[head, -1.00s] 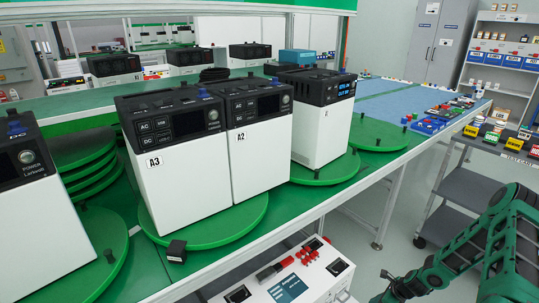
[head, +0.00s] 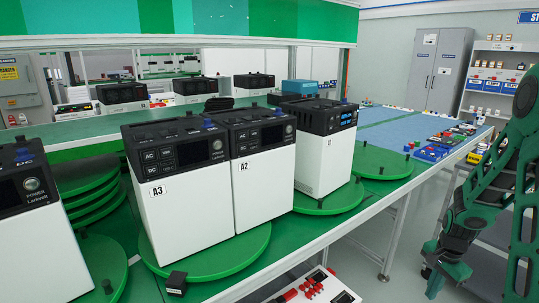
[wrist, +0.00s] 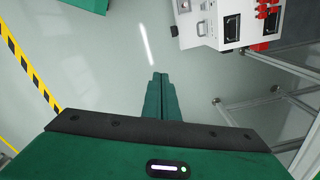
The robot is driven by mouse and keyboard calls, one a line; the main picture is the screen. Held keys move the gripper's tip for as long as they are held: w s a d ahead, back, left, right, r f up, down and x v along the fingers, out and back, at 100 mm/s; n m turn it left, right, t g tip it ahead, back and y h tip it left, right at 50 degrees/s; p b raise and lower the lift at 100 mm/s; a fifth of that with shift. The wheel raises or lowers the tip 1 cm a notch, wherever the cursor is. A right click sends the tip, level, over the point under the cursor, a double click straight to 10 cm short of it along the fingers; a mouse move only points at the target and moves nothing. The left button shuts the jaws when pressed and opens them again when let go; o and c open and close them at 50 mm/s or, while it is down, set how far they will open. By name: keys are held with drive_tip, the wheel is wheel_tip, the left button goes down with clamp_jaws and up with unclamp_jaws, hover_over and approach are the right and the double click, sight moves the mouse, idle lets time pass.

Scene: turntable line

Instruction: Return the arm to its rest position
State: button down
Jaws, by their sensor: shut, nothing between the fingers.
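My arm (head: 491,170) is at the right side of the head view, bent, with its upper part rising out of the top right and its lower part hanging down. My gripper shows in the wrist view (wrist: 160,78) with its two green fingers together and nothing between them. It points down over bare grey floor. In the head view the end of the arm hangs low, to the right of the green bench (head: 285,245) and apart from it.
White units labelled A3 (head: 180,215) and A2 (head: 264,195) stand on a green turntable (head: 215,258). A white panel box with red parts (wrist: 222,22) is at the wrist view's upper right, near metal frame legs. Yellow-black floor tape (wrist: 33,65) runs at left.

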drive_tip(key=s+a+r+n, duration=0.25)
drive_tip(key=s+r, duration=0.35)
drive_tip(key=r, duration=0.3)
drive_tip(key=s+a+r+n, duration=0.2)
drive_tip(key=s+r+n, duration=0.1)
drive_tip(key=s+r, duration=0.4)
drive_tip(key=s+a+r+n, duration=0.2)
drive_tip(key=s+a+r, duration=0.1)
drive_tip(key=s, duration=0.3)
drive_tip(key=s+a+r+n, duration=0.1)
drive_tip(key=s+a+r, duration=0.2)
drive_tip(key=s, duration=0.3)
drive_tip(key=shift+s+a+r+n, duration=0.15)
drive_tip(key=shift+a+r+n, duration=0.15)
drive_tip(key=shift+r+n, duration=0.1)
drive_tip(key=shift+w+f+g, duration=0.25)
drive_tip(key=shift+w+g, duration=0.05)
drive_tip(key=shift+w, duration=0.35)
